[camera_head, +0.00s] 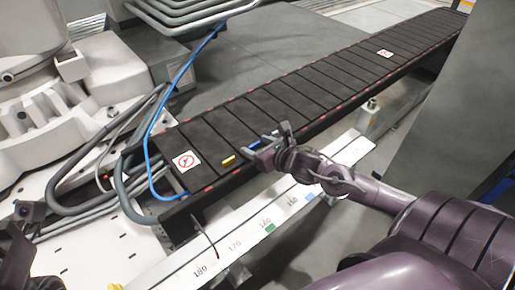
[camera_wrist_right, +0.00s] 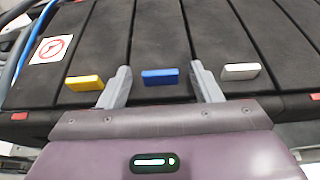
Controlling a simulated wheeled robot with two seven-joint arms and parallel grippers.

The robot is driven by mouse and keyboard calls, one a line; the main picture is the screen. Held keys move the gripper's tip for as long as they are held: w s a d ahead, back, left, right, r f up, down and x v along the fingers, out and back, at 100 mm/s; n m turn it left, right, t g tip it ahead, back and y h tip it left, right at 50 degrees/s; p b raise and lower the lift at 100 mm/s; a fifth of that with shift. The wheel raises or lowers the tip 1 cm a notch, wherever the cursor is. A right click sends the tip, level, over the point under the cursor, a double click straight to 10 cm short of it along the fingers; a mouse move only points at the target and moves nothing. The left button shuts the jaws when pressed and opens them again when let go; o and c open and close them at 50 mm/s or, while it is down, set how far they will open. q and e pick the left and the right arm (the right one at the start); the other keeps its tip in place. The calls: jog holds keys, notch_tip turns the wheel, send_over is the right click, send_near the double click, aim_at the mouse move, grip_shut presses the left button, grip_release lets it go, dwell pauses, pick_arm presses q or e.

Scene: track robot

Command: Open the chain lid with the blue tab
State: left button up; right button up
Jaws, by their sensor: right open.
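The cable chain (camera_head: 290,97) is a long row of dark, flat lids running from lower left to upper right. The blue tab (camera_wrist_right: 160,77) lies on the front edge of one lid, which looks flat and closed. In the head view the blue tab (camera_head: 253,144) is partly hidden by my right gripper (camera_head: 268,137). In the right wrist view my right gripper (camera_wrist_right: 160,70) is open, with one finger on each side of the blue tab and gaps to both. Contact with the lid cannot be told. A dark part at the lower left (camera_head: 28,215) seems to be my left arm; its fingers are unclear.
A yellow tab (camera_wrist_right: 84,82) sits left of the blue one and a white tab (camera_wrist_right: 240,71) right of it. A white scale rail (camera_head: 240,236) runs along the chain's front. Grey hoses and a blue cable (camera_head: 150,150) curve by its left end.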

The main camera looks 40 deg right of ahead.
jog(key=shift+w+f, duration=0.1)
jog(key=shift+w, duration=0.1)
grip_shut()
dwell(0.4)
jog(key=shift+r, duration=0.2)
